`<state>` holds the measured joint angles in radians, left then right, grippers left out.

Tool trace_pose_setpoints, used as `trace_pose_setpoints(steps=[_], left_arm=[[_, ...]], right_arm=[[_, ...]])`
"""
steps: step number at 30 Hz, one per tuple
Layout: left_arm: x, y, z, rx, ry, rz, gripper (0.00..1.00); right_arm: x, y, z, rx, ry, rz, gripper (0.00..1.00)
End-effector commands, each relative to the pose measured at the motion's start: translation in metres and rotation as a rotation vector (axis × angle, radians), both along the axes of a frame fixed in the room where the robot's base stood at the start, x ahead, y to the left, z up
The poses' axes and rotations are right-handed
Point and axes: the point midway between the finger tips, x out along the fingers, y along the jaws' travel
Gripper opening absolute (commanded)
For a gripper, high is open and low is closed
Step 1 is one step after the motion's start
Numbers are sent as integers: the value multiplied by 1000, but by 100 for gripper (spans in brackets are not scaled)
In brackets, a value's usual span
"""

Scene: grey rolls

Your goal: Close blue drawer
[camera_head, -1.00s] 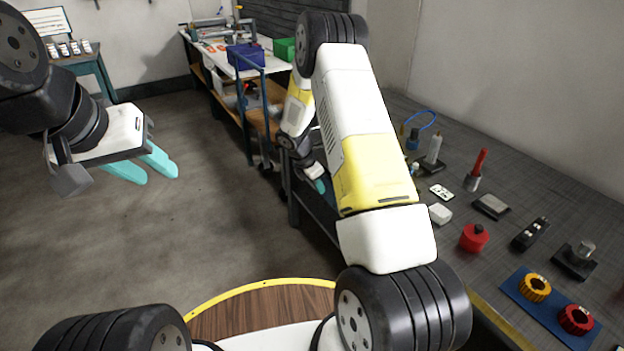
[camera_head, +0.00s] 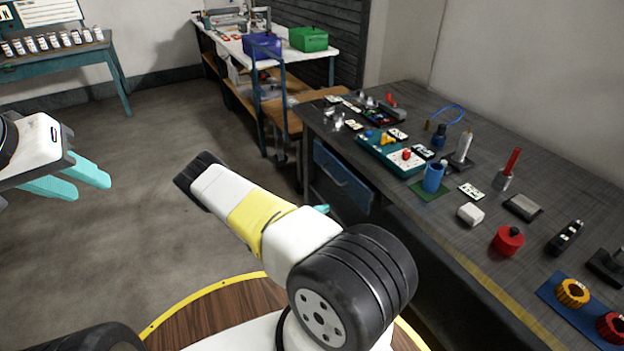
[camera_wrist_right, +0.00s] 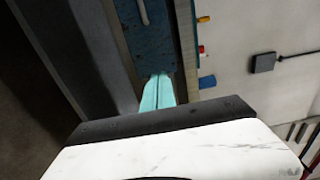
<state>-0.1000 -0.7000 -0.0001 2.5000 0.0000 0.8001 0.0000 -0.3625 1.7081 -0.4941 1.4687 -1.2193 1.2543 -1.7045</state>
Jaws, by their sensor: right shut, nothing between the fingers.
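My left gripper (camera_head: 93,184) is open and empty over the floor.
The grey workbench (camera_head: 440,205) carries a blue cup (camera_head: 433,177), a red canister (camera_head: 507,241), a white block (camera_head: 470,214) and several small parts. A white-topped table (camera_head: 285,50) with blue and green bins stands behind. The floor at the left is clear.

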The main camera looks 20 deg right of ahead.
Motion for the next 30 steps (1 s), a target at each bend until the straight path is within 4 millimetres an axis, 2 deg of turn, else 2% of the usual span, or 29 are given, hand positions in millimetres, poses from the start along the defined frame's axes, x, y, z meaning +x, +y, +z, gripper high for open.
trace_pose_setpoints(steps=[5, 18, 24, 30], left_arm=[[0, 0, 0, 0, 0, 0, 36], [0, 0, 0, 0, 0, 0, 36], [0, 0, 0, 0, 0, 0, 36], [0, 0, 0, 0, 0, 0, 36]], right_arm=[[1, -21, 0, -3, 1, -3, 0], [8, -110, 0, 0, -1, -3, 0], [10, -132, 0, 1, -1, -2, 0], [11, -138, 0, 1, -1, -1, 0]])
